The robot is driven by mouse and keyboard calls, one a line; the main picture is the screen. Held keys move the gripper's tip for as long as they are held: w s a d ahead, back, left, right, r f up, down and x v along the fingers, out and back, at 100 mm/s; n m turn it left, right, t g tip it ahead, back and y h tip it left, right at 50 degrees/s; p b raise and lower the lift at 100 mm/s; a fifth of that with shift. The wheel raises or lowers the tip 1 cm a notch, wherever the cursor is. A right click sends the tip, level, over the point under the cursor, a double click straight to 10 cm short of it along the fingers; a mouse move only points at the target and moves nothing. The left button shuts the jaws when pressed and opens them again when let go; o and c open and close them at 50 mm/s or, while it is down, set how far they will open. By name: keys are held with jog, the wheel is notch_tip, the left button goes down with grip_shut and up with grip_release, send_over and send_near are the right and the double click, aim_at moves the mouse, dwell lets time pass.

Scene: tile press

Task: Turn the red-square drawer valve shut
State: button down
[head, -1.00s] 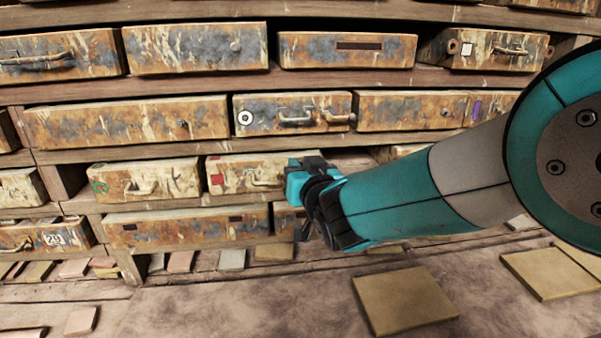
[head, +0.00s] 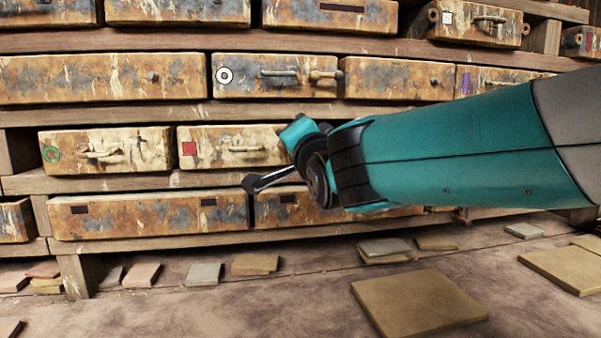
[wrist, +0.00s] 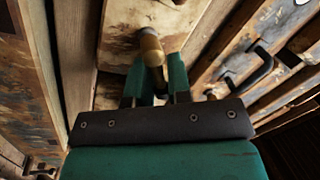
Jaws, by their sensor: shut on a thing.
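The red-square drawer (head: 225,138) is a weathered cream and rust box in the lower middle of the shelves. Its red square (head: 189,149) is at its left and a pale handle (head: 245,149) is at its middle. My gripper (head: 297,131) is at the drawer's right end and hides that end from the head view. In the wrist view, a brass valve handle (wrist: 151,45) stands out from the drawer front. My gripper's two teal fingers (wrist: 160,82) are shut on it, one on each side.
A green-ring drawer (head: 105,160) is to the left. Above is a white-ring drawer (head: 275,95) with a dark handle and its own brass valve (head: 326,76). A lower drawer (head: 150,216) sits just beneath. Loose tiles (head: 418,302) lie on the surface in front.

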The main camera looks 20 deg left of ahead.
jog(key=m+b, duration=0.2)
jog(key=b, duration=0.1)
jog(key=f+m+t+h+b, duration=0.1)
jog(key=m+b, duration=0.5)
jog(key=shift+w+d+f+t+h+b, duration=0.2)
jog(key=shift+d+f+t+h+b, duration=0.1)
jog(key=shift+f+t+b, duration=0.1)
jog(key=shift+m, duration=0.4)
jog(key=c, duration=1.2)
grip_release()
jog(key=shift+c, duration=0.2)
jog(key=shift+s, duration=0.1)
